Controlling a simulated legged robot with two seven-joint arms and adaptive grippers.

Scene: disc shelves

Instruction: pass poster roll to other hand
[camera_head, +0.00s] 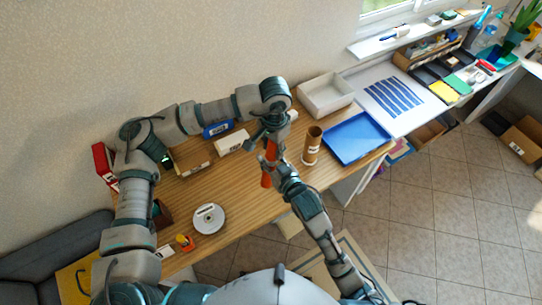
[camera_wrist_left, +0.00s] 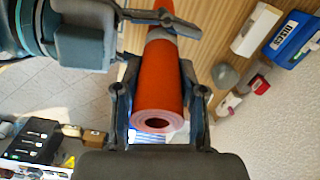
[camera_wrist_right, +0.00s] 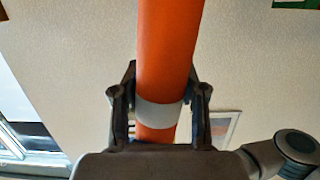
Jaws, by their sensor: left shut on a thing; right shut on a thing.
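The poster roll is an orange-red tube with a pale band and a hollow end. In the head view the poster roll (camera_head: 266,178) is held above the wooden table, between my two grippers. My left gripper (camera_head: 268,138) is shut on it near its upper part. In the left wrist view the roll (camera_wrist_left: 166,85) lies between the fingers (camera_wrist_left: 160,105), its open end facing the camera. My right gripper (camera_head: 278,168) is also shut on the roll, lower down. In the right wrist view the roll (camera_wrist_right: 166,45) passes between the fingers (camera_wrist_right: 158,100), with the pale band at the fingers.
The wooden table (camera_head: 240,213) carries a brown tube (camera_head: 312,145), a blue tray (camera_head: 355,138), a white tray (camera_head: 325,95), a white box (camera_head: 232,142), a blue box (camera_head: 217,129) and a disc stack (camera_head: 208,218). The table's front middle is clear.

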